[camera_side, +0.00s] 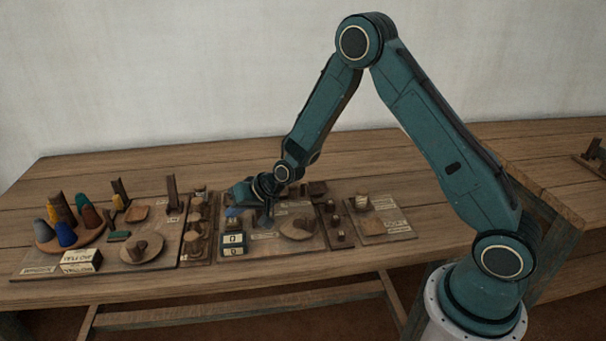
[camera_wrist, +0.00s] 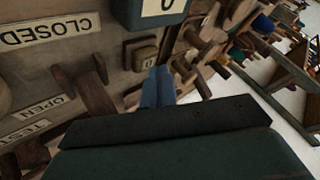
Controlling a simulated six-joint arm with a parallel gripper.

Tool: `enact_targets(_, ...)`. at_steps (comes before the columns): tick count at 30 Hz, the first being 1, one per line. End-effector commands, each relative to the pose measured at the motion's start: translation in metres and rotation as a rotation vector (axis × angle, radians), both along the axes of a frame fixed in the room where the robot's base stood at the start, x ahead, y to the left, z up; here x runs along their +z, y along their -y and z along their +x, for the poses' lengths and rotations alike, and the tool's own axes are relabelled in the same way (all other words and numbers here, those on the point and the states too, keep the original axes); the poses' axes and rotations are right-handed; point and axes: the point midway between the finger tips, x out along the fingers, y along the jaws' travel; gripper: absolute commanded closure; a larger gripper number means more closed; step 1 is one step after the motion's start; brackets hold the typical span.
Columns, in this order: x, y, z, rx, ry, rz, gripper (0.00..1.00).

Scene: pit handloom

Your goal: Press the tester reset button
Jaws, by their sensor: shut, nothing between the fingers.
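The tester's counter box (camera_side: 233,245) is dark blue with pale plates reading 0, at the front left of the middle board in the side view. Part of it shows at the top of the wrist view (camera_wrist: 130,12). In the side view my gripper (camera_side: 234,212) is low over the board behind the counter box.
Wooden levers and posts (camera_wrist: 97,95) stand near my fingers, by CLOSED (camera_wrist: 50,33) and OPEN (camera_wrist: 42,107) labels. A round wooden disc (camera_side: 298,227) lies to the right. A left board holds colored cones (camera_side: 66,235). The table's front edge is clear.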

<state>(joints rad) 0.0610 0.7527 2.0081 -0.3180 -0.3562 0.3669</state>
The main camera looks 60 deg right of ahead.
Motion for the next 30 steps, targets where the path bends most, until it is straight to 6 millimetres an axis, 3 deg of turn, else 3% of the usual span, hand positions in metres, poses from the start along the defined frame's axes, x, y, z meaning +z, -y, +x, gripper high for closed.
enact_targets(19, 0.009, 0.000, 0.000, 0.000, 0.000, 0.001, 1.00)
enact_targets(30, 0.034, 0.000, 0.000, 0.000, 0.003, 0.001, 1.00)
